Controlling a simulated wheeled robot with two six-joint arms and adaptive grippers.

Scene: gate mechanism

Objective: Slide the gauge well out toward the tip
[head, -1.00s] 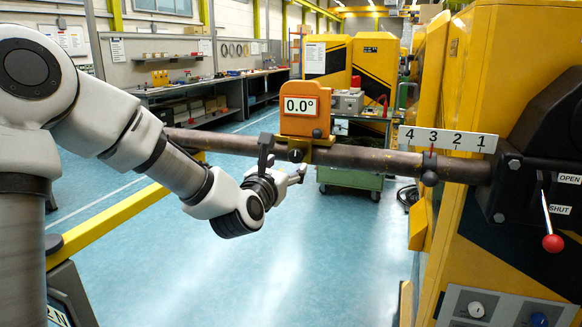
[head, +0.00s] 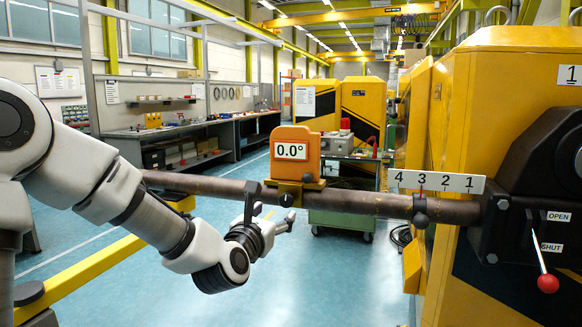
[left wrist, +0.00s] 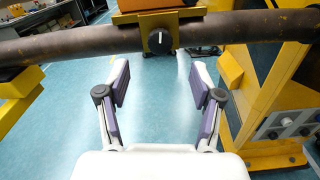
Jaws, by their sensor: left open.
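My left gripper (head: 270,222) is just below and left of the gauge. In the left wrist view the left gripper (left wrist: 158,85) is open and empty, its purple-padded fingers apart, with the pipe and clamp knob beyond the fingertips. The fingers touch neither. My right gripper is not in view.
A scale plate numbered 4 3 2 1 (head: 436,181) stands above the pipe, right of the gauge. A red-balled lever (head: 547,283) with OPEN and SHUT labels is at the right, on the yellow machine. A yellow rail (head: 95,272) runs below the pipe at left.

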